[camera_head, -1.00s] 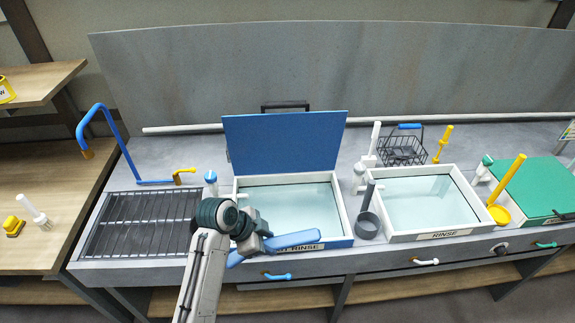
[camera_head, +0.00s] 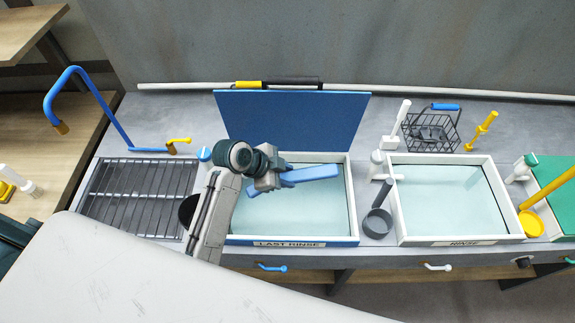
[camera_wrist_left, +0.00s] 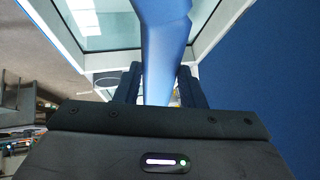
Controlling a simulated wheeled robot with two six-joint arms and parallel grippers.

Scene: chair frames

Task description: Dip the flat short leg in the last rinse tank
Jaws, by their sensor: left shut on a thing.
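The flat short leg (camera_head: 310,175) is a long blue piece. The tank has a blue front with a LAST RINSE label, a white rim and pale clear liquid. The leg looks level and above the liquid, but I cannot tell how high. In the left wrist view the leg (camera_wrist_left: 163,45) runs away between the fingers (camera_wrist_left: 160,88), with the tank's white rim and liquid beside it. The right gripper is not in view.
The tank's blue lid (camera_head: 295,125) stands open behind it. A wire basket (camera_head: 430,132) is at the back.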

